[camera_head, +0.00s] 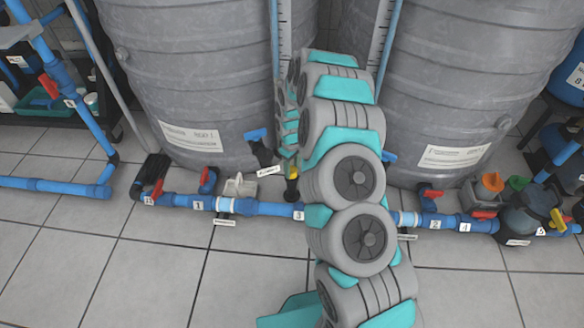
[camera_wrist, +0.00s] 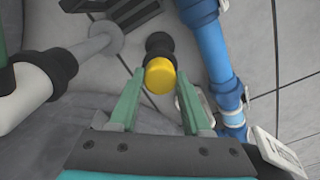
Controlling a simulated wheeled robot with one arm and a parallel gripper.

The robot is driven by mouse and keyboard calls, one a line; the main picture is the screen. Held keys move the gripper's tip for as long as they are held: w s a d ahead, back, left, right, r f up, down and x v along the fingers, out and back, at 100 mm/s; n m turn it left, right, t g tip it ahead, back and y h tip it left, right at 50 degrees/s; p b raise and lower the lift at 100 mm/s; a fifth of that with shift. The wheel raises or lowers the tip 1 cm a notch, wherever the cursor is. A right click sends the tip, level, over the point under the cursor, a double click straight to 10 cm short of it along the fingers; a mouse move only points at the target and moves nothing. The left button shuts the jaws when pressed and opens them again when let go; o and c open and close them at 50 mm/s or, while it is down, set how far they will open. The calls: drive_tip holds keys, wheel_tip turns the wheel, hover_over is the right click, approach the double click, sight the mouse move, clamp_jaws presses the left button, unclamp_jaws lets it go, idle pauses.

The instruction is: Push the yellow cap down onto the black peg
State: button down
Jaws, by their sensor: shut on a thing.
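The yellow cap (camera_wrist: 160,78) is between the tips of my two green fingers in the wrist view. My gripper (camera_wrist: 159,75) is shut on it. The black peg (camera_wrist: 159,45) is directly beyond the cap, in line with it. From this angle I cannot tell how far the cap sits on the peg. In the head view the yellow cap (camera_head: 291,171) shows as a small patch just left of my arm, with the black peg (camera_head: 291,193) below it, close to the blue pipe. My arm hides most of my gripper there.
A blue pipe (camera_head: 265,208) with numbered labels and red-handled valves runs along the tiled floor. Two large grey tanks (camera_head: 195,75) stand behind it. In the wrist view a blue pipe (camera_wrist: 208,45) passes right of the peg, and a white and black fitting (camera_wrist: 40,85) is at left.

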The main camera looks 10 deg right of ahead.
drive_tip(key=shift+f, duration=0.15)
drive_tip(key=shift+c, duration=1.4)
unclamp_jaws()
drive_tip(key=shift+r, duration=3.85)
drive_tip(key=shift+r, duration=0.1)
drive_tip(key=s+a+r+m+p, duration=0.1)
drive_tip(key=s+r+p, duration=0.1)
drive_tip(key=s+r, duration=0.75)
drive_tip(key=s+a+r+m+p, duration=0.1)
drive_tip(key=s+r+m+p, duration=0.1)
drive_tip(key=s+r, duration=0.8)
drive_tip(key=s+r+m+p, duration=0.1)
drive_tip(key=s+r, duration=0.3)
drive_tip(key=s, duration=0.4)
drive_tip(key=s+d+r+m+g+p, duration=0.1)
drive_tip(key=s+r+m+p, duration=0.1)
drive_tip(key=s+r, duration=0.3)
drive_tip(key=s+d+r+m+p, duration=0.1)
drive_tip(key=s+r, duration=0.4)
drive_tip(key=s, duration=0.6)
drive_tip(key=shift+m+g, duration=0.3)
drive_tip(key=shift+g, duration=0.1)
